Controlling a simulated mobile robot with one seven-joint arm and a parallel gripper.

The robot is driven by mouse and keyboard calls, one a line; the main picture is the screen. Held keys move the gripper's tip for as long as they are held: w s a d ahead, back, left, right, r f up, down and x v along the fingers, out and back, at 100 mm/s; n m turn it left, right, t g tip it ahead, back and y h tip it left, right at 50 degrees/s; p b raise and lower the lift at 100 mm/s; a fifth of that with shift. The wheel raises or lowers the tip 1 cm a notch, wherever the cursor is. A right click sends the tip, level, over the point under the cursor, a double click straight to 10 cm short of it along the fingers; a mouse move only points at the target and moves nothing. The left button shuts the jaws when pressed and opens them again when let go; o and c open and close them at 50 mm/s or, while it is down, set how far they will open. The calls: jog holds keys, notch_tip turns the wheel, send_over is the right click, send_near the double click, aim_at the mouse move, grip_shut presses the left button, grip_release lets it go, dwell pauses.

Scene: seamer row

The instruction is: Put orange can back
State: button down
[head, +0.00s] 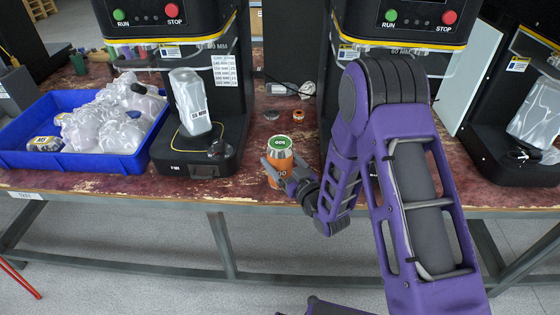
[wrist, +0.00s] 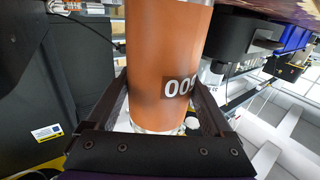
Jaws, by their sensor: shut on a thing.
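The orange can (head: 279,157) has a green and white top and is held upright at the front of the bench, between two black seamer machines, in the head view. My gripper (head: 281,170) is shut on it from the front right. In the wrist view the orange can (wrist: 168,65) fills the middle, with part of a white number on its side. The dark fingers of my gripper (wrist: 165,110) stand on both sides of it. I cannot tell whether the can's base touches the bench.
A blue bin (head: 75,165) with clear bagged items stands at the left. A seamer (head: 198,155) left of the can holds a clear pouch. Another seamer (head: 345,60) is partly behind my arm. Small copper-coloured rings (head: 272,115) and cables lie behind on the worn red bench (head: 255,190).

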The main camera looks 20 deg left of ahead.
dwell(0.3)
grip_release()
jog(key=shift+f, duration=0.1)
jog(key=shift+r, duration=0.2)
jog(key=v, duration=1.2)
